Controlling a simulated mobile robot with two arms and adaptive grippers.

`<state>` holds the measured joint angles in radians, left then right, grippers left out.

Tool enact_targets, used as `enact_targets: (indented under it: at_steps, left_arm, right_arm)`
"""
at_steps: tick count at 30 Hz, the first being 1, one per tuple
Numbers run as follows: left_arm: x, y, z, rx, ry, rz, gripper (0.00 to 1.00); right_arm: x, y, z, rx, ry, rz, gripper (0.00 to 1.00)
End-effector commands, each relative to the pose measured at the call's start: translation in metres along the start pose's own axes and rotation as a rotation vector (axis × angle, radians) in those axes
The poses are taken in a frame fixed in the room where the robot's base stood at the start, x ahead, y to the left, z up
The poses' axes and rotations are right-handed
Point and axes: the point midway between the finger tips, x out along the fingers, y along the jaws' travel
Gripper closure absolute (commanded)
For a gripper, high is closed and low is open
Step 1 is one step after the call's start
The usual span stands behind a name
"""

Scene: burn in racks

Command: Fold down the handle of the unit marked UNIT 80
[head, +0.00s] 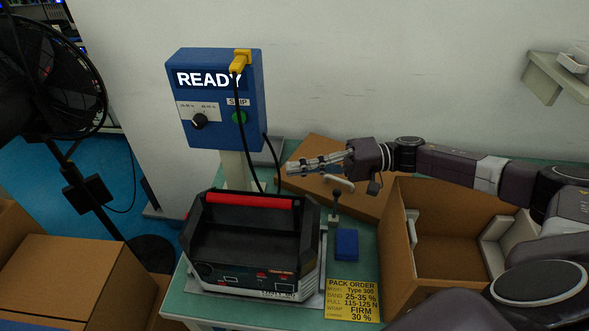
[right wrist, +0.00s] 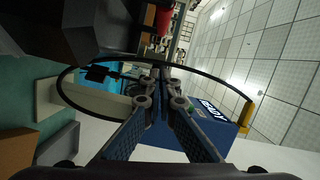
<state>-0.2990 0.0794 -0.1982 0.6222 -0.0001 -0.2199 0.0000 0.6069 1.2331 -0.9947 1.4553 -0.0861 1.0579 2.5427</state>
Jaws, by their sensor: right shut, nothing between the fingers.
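The unit (head: 255,276) is a black and white case on a grey plate on the green bench, in the lower middle of the head view. A label is on its lower front, too small to read surely. Its handle has a red grip (head: 262,201) that lies across the top of the case. A red part of the grip (right wrist: 163,19) shows at the top of the right wrist view. My right gripper (head: 292,169) is shut and empty, pointing left, above and behind the unit's right side, apart from the grip. My left gripper is not in view.
A blue READY box (head: 214,105) stands on a post behind the unit, with a yellow plug (head: 240,62) and a black cable (head: 242,130) hanging down. A small blue block (head: 346,244), a lever (head: 336,205) and an open carton (head: 392,245) stand to the right.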

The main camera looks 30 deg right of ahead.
Motion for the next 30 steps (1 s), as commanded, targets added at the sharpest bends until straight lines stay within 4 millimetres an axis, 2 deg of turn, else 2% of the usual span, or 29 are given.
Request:
enact_targets:
  at_steps: [3, 10, 13, 18, 30]
  left_arm:
    - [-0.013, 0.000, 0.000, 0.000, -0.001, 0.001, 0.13]
    - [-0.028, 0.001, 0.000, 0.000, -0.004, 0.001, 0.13]
    - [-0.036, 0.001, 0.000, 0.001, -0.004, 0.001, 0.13]
    - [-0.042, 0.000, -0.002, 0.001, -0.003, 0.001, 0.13]
    - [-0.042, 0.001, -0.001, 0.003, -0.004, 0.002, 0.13]
  right_arm:
    - [0.028, -0.006, 0.000, 0.001, -0.004, -0.006, 1.00]
    - [0.077, -0.005, 0.001, 0.001, -0.004, -0.004, 1.00]
    - [0.078, -0.003, 0.018, 0.005, -0.004, 0.001, 1.00]
    - [0.082, -0.002, 0.034, 0.002, -0.001, 0.000, 1.00]
    - [0.083, 0.000, 0.040, -0.001, -0.001, 0.000, 1.00]
